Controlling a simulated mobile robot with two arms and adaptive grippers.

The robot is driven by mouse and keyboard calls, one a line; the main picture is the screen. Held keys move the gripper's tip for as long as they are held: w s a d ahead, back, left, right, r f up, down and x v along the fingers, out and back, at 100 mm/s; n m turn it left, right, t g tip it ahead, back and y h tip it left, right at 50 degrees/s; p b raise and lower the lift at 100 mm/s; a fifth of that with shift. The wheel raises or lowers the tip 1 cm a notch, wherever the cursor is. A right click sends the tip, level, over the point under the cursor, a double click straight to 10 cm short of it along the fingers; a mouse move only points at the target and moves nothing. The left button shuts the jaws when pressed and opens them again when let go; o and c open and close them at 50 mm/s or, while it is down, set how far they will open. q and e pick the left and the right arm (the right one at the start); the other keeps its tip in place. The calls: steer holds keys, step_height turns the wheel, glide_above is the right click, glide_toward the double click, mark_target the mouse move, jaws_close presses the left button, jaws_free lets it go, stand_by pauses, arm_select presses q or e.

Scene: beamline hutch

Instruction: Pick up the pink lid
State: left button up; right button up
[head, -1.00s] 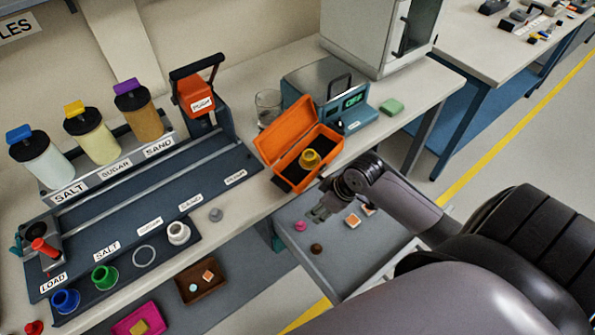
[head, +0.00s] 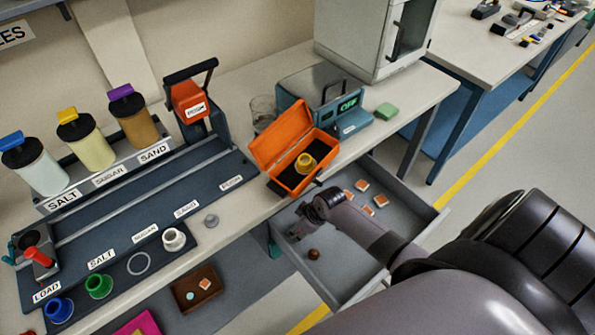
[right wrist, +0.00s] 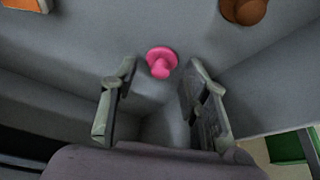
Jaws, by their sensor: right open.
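The pink lid (right wrist: 161,62) lies on the grey drawer floor in the right wrist view, a round disc with a knob on top. My right gripper (right wrist: 160,85) is open and empty, with its two fingertips on either side of the lid's line, the lid just ahead between them. In the head view my right gripper (head: 297,228) reaches down into the open drawer (head: 345,264) near its left side. The lid is hidden there behind the gripper. My left gripper is not in view.
A brown lid (head: 314,254) lies close by in the drawer, with several orange-and-white squares (head: 368,211) further right. The drawer walls stand near the gripper. An open orange box (head: 273,150) sits on the bench above.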

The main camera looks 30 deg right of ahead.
steer(key=shift+f, duration=0.15)
steer(key=shift+c, duration=0.4)
steer(key=c, duration=0.8)
steer(key=shift+c, duration=0.2)
